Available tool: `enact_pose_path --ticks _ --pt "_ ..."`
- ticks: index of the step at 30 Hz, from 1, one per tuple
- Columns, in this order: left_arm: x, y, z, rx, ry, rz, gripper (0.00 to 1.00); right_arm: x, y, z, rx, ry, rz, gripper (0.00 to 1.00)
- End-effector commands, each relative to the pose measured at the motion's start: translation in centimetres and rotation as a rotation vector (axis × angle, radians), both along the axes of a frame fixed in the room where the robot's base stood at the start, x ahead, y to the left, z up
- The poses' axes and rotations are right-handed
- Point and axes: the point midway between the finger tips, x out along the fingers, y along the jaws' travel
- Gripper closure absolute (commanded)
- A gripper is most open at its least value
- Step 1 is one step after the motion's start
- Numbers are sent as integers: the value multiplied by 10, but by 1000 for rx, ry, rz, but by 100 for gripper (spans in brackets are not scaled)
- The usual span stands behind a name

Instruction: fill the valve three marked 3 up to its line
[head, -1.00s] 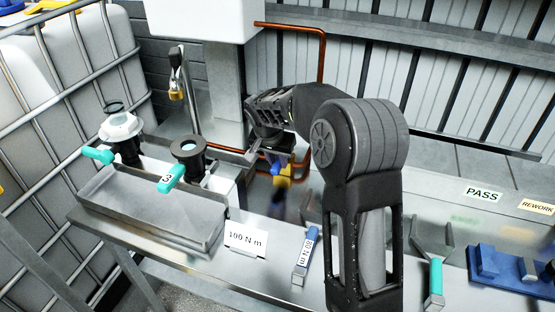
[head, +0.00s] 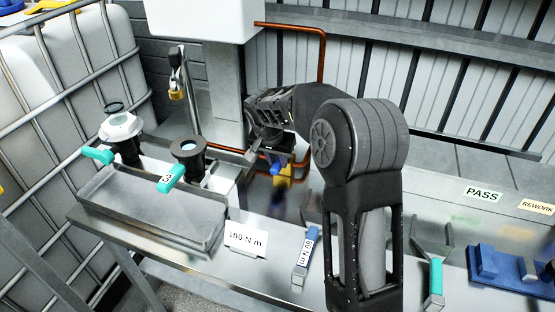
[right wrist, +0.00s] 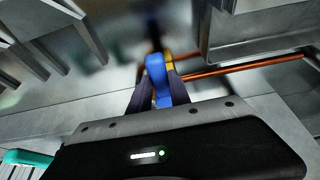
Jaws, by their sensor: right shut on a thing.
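The valve marked 3 (head: 188,152) stands upright at the left, with a black body, a round opening on top and a teal handle bearing the 3 label. Its fill line and the level inside cannot be made out. My right gripper (head: 276,158) is to the right of it, by the copper pipe, and apart from it. It is shut on a blue piece (head: 281,168), which also shows between the fingers in the right wrist view (right wrist: 157,78). Something yellow (head: 284,176) is just beyond. My left gripper is out of view.
Another teal-handled valve (head: 122,135) stands left of valve 3, behind a metal trough (head: 150,215). A copper pipe (head: 322,60) runs by the wall. A blue 80 N m tool (head: 305,255), a teal-handled tool (head: 436,275) and a blue fixture (head: 510,268) lie on the bench.

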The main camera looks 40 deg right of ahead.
Motion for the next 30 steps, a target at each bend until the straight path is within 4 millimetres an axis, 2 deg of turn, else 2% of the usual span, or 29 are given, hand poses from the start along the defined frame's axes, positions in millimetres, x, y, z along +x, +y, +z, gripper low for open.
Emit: enact_pose_path --ticks 11,18,28,29,30 --pt "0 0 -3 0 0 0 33 -1 -1 -1 1 -2 11 100" --pt "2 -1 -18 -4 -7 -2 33 -8 -8 -2 1 -4 164 100" --pt "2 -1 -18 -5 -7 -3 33 -9 -8 1 -1 -2 206 100" --pt "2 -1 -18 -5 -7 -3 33 -9 -8 1 -1 -2 206 76" --pt "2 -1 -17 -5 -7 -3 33 -9 -8 1 -1 -1 206 72"
